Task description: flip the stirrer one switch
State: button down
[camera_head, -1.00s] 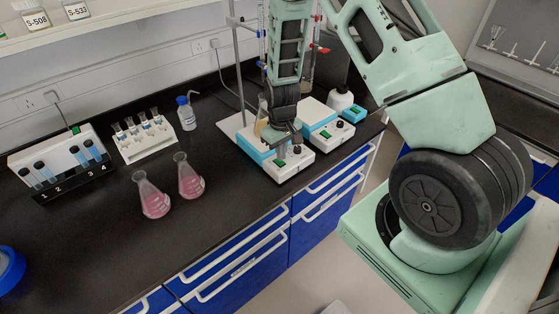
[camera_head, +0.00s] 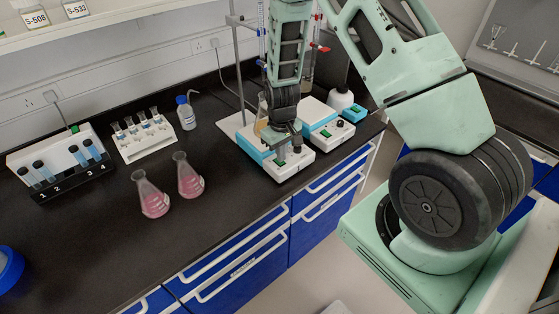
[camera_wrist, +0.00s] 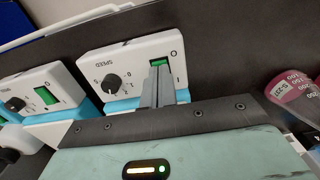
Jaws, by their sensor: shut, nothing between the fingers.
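My gripper (camera_wrist: 158,88) is shut and empty. In the wrist view its fingertips reach the green rocker switch (camera_wrist: 158,62) on the white front of a stirrer (camera_wrist: 118,62) and cover part of it. I cannot tell whether they touch it or which side is pressed. A black SPEED knob (camera_wrist: 112,82) sits beside the switch. In the head view this is the left of two blue-and-white stirrers (camera_head: 290,168), partly hidden under my wrist. I see no number on it.
The second stirrer (camera_head: 325,134) stands close to its right. A flask with amber liquid (camera_head: 261,122) and a stand pole (camera_head: 238,75) are close behind my gripper. Two pink flasks (camera_head: 189,184) stand to the left, with bare bench between. The bench's front edge is near.

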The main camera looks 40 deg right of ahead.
jog(key=shift+f+b, duration=0.35)
jog(key=shift+f, duration=0.15)
jog(key=shift+r, duration=0.15)
jog(key=shift+r+p, duration=2.6)
jog(key=shift+r, duration=0.85)
jog(key=shift+f, duration=0.1)
